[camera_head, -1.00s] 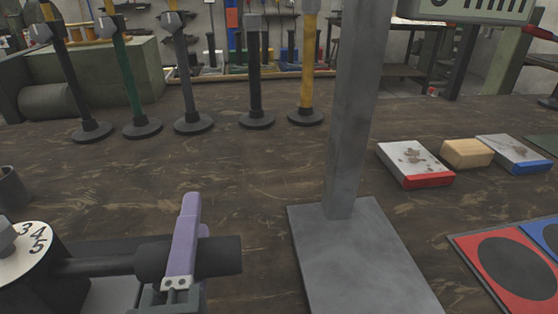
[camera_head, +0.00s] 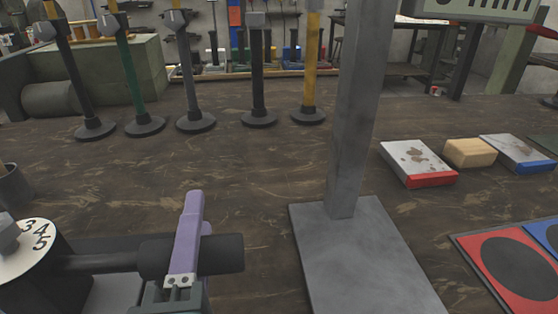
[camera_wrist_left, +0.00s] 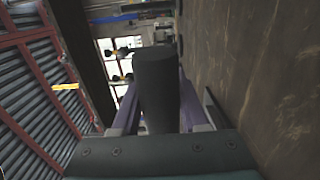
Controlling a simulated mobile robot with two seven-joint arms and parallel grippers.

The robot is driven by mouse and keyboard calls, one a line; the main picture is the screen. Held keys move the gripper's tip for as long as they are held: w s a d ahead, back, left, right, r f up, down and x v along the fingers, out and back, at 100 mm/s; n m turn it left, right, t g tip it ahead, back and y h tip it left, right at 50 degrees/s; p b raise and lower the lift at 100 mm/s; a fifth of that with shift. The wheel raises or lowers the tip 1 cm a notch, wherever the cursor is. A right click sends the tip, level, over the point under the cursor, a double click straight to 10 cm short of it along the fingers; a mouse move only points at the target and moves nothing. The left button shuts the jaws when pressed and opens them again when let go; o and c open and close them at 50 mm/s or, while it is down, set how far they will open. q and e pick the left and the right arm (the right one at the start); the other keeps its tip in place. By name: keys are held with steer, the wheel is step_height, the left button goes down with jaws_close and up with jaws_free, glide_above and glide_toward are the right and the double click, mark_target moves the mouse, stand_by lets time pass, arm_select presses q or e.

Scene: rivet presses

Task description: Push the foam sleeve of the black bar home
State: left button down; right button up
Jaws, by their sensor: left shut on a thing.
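A dark bar (camera_head: 95,262) runs sideways at the lower left, out of a black hub with a white dial marked 3, 4, 5 (camera_head: 28,244). A thick black sleeve (camera_head: 226,254) sits around the bar's right part, with thinner bar bare between sleeve and hub. My left gripper (camera_head: 187,235), with purple fingers, is shut on the sleeve near its middle. In the left wrist view the dark sleeve (camera_wrist_left: 157,85) stands between the two purple fingers. Whether a gap lies inside the sleeve's end is hidden. My right gripper is not in view.
A grey post on a flat plate (camera_head: 350,262) stands right of the sleeve. Several upright levers on round bases, one of them yellow (camera_head: 310,70), line the back. Blocks with red (camera_head: 430,180) and blue edges lie at right. The tabletop between is clear.

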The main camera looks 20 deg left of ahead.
mark_target(116, 254)
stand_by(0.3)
arm_select(q)
steer(key=shift+s+a+p, duration=0.25)
steer(key=shift+a+p, duration=0.05)
steer(key=shift+a, duration=0.1)
steer(key=s+a, duration=0.1)
steer(key=a, duration=0.1)
steer(key=s+a+p, duration=0.1)
steer(key=s+a, duration=0.1)
steer(key=a, duration=0.1)
steer(key=shift+s+a+p, duration=0.2)
steer(key=shift+a+p, duration=0.1)
steer(key=shift+p, duration=0.05)
steer(key=shift+c, duration=2)
jaws_free()
